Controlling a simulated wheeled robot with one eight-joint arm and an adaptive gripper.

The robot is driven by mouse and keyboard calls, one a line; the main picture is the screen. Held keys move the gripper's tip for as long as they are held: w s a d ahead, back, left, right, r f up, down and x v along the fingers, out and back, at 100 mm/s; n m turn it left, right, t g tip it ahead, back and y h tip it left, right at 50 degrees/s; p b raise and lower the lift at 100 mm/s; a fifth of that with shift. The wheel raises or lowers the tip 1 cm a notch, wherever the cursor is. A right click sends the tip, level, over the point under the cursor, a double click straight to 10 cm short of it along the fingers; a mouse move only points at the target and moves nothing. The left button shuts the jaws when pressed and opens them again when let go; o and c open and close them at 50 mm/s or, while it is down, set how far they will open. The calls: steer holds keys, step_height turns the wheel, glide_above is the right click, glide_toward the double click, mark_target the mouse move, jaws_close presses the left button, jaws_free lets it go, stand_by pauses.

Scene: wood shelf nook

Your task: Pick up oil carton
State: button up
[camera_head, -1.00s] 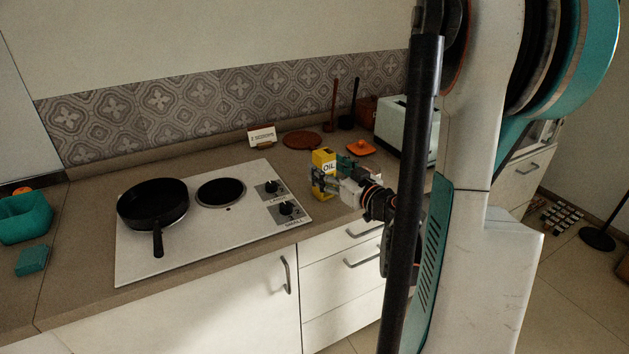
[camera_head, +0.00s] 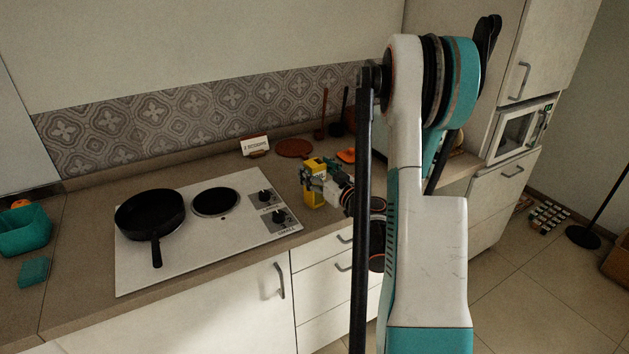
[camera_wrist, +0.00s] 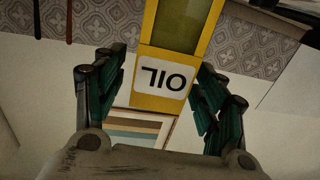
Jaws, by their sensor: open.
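The oil carton (camera_head: 315,194) is yellow with a white OIL label and stands on the counter to the right of the stove. In the wrist view the carton (camera_wrist: 180,50) appears upside down, between and just beyond the fingers, with its far end cut off by the frame. My gripper (camera_wrist: 160,92) is open, with one green-padded finger on each side of the carton. In the head view my gripper (camera_head: 308,183) is at the carton and covers part of it. I cannot tell whether either finger touches it.
A stove (camera_head: 240,235) with a black pan (camera_head: 150,212) lies to the left. Behind the carton are a round brown board (camera_head: 294,147), a small sign (camera_head: 255,145) and an orange item (camera_head: 346,156). My arm hides the counter on the right.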

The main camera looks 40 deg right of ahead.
mark_target(307, 162)
steer(key=w, duration=0.1)
steer(key=w+b, duration=0.1)
steer(key=w, duration=0.3)
steer(key=shift+w+d+r, duration=0.1)
steer(key=shift+d, duration=0.3)
jaws_close()
stand_by(0.8)
